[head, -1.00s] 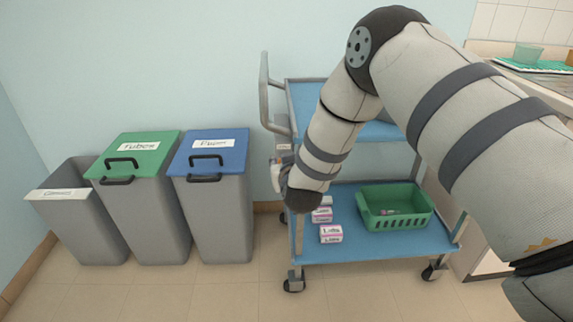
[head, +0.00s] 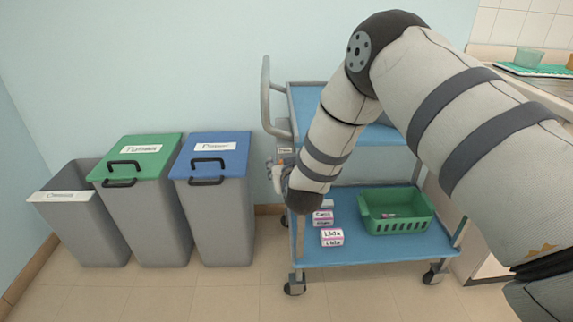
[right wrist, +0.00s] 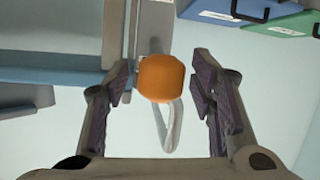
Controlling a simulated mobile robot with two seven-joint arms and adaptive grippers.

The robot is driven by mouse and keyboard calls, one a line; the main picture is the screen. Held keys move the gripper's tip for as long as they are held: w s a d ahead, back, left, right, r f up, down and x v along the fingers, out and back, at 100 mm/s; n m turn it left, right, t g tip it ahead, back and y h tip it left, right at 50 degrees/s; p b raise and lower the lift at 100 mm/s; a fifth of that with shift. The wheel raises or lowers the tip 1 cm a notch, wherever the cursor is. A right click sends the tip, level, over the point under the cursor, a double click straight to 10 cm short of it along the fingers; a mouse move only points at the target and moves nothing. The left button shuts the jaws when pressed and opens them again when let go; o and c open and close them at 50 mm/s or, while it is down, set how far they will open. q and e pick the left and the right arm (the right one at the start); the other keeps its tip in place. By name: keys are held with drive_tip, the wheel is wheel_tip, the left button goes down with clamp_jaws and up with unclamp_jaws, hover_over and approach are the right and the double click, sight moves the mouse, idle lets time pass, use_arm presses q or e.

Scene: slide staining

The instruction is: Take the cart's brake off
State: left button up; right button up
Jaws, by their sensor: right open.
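The cart (head: 350,254) stands against the wall, with blue shelves, a grey frame and a looped handle at its left end. In the right wrist view an orange knob (right wrist: 161,78), apparently the brake's, sits between the fingers of my right gripper (right wrist: 163,92). The fingers are open, with a gap on each side of the knob. In the head view my right gripper (head: 278,176) is at the cart's left end, partly hidden by my forearm. The brake's lever is hard to make out. My left gripper is out of view.
Small labelled boxes (head: 332,238) and a green basket (head: 397,221) are on the lower shelf. A grey bin (head: 80,230), a green-lidded bin (head: 148,225) and a blue-lidded bin (head: 222,225) stand to the left. The floor in front is clear.

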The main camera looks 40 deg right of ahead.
drive_tip(key=v, duration=1.2)
